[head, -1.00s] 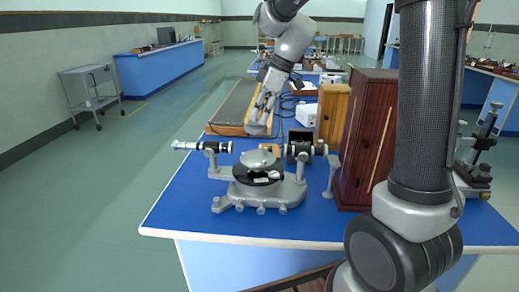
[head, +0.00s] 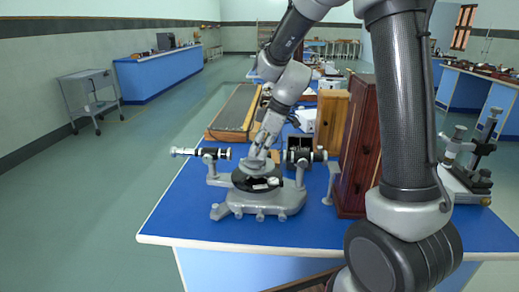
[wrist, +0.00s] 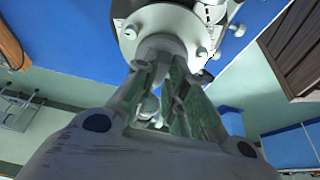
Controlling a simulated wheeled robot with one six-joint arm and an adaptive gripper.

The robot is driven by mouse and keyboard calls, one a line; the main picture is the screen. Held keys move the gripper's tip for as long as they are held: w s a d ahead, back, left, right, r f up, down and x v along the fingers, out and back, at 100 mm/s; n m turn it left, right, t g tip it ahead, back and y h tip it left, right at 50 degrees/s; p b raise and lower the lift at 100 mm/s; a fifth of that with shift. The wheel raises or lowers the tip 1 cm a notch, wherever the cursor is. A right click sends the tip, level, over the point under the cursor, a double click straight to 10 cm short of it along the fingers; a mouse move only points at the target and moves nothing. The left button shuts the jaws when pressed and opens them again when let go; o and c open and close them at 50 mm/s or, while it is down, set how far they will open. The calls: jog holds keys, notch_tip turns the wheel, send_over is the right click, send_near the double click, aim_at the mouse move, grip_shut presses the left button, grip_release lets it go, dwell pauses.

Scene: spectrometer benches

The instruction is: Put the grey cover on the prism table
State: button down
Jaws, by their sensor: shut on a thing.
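The spectrometer (head: 258,205) stands on the blue bench top. Its round prism table (head: 257,171) is at the centre, above a black disc. In the head view my gripper (head: 258,152) points down right over the prism table. It is shut on the grey cover, which also shows as a pale rounded piece between the fingertips in the wrist view (wrist: 160,46). A wide light grey disc with screws around it lies beyond the fingertips there. My fingers hide part of the cover, and I cannot tell whether it touches the prism table.
The telescope (head: 202,153) and another tube (head: 307,156) flank the prism table at about its height. A dark red wooden cabinet (head: 361,150) and a lighter wooden box (head: 331,122) stand to the right. The front left of the bench is clear.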

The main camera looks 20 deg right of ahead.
jog(key=shift+f, duration=0.1)
jog(key=c, duration=1.5)
grip_release()
jog(key=shift+o, duration=0.2)
jog(key=v, duration=1.2)
jog(key=s+d+m+h, duration=0.1)
jog(key=s+d+m, duration=0.2)
jog(key=s, duration=0.5)
jog(key=s+d+r+m+t+h, duration=0.1)
jog(key=s+d+m, duration=0.2)
jog(key=s+m, duration=0.3)
jog(key=s+d+m+t+h, duration=0.1)
jog(key=s+d+m+h, duration=0.1)
jog(key=s, duration=0.9)
jog(key=shift+d+r+m, duration=0.25)
jog(key=shift+d+m, duration=0.65)
jog(key=shift+m, duration=0.3)
